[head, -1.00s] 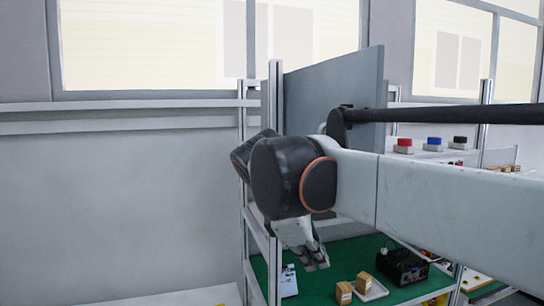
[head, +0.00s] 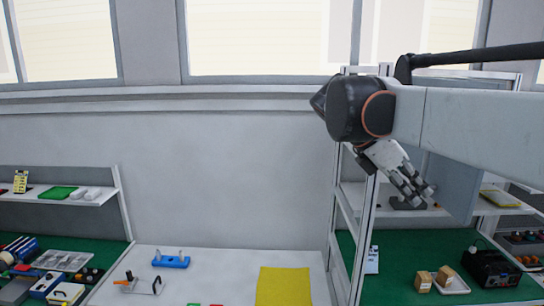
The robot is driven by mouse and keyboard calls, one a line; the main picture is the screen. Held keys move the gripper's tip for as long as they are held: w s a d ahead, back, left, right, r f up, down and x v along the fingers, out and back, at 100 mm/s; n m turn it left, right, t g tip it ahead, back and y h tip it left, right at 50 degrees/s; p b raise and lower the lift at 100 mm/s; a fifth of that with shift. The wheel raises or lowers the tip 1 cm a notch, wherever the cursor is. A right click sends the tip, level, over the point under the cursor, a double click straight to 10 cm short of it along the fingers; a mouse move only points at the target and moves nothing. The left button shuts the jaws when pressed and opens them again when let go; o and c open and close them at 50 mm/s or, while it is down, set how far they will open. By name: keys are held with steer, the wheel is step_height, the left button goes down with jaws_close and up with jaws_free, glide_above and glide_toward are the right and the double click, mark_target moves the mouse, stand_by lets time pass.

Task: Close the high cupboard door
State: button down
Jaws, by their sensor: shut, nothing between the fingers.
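The cupboard door looks to be the flat blue-grey panel (head: 452,188) at the right in the head view. It stands at an angle in the shelving frame, and my arm hides its upper part, so how far it is open is hard to tell. My gripper (head: 421,193) is shut and empty. It points down and to the right, just left of the panel in the picture. I cannot tell whether the fingers touch it. The cupboard's inside is mostly hidden.
A metal upright (head: 367,230) stands left of and below my gripper. Below, a green bench top (head: 395,285) holds small boxes (head: 435,278) and a black device (head: 490,268). A lower table with a yellow mat (head: 284,287) is further left. The wall between is bare.

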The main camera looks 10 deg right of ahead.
mark_target(458, 220)
steer(key=d+f, duration=0.1)
steer(key=d, duration=0.1)
steer(key=s+d+f+p, duration=0.1)
steer(key=d, duration=0.2)
steer(key=d+f+p, duration=0.1)
steer(key=d, duration=0.1)
steer(key=shift+s+d+f, duration=0.35)
steer(key=shift+d+f, duration=0.05)
steer(key=shift+w+d, duration=0.1)
